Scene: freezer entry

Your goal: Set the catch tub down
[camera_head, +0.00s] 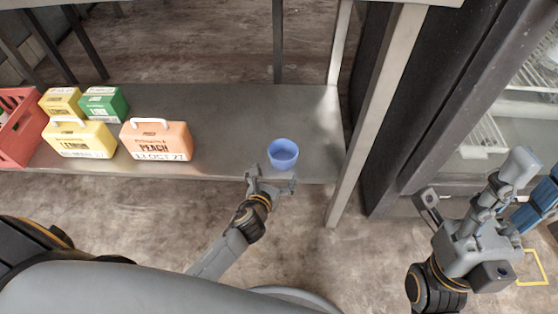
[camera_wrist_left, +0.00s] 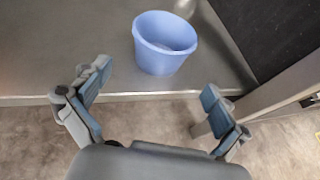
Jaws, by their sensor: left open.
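The catch tub is a small blue tub (camera_head: 283,154) standing upright near the front edge of the grey metal shelf, toward its right end. It also shows in the left wrist view (camera_wrist_left: 165,45), empty inside, ahead of the fingers. My left gripper (camera_head: 271,180) is open at the shelf's front edge, just in front of the tub. In the left wrist view its fingers (camera_wrist_left: 153,87) are spread wide with nothing between them, and the tub is apart from them. My right gripper (camera_head: 525,185) is at the far right, away from the shelf; its finger opening is unclear.
The metal shelf (camera_head: 220,110) has free room around the tub. An orange peach box (camera_head: 157,143), yellow lemon boxes (camera_head: 80,142), a green box (camera_head: 104,104) and a red crate (camera_head: 18,128) stand to the left. A metal post (camera_head: 375,115) rises just right of the shelf.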

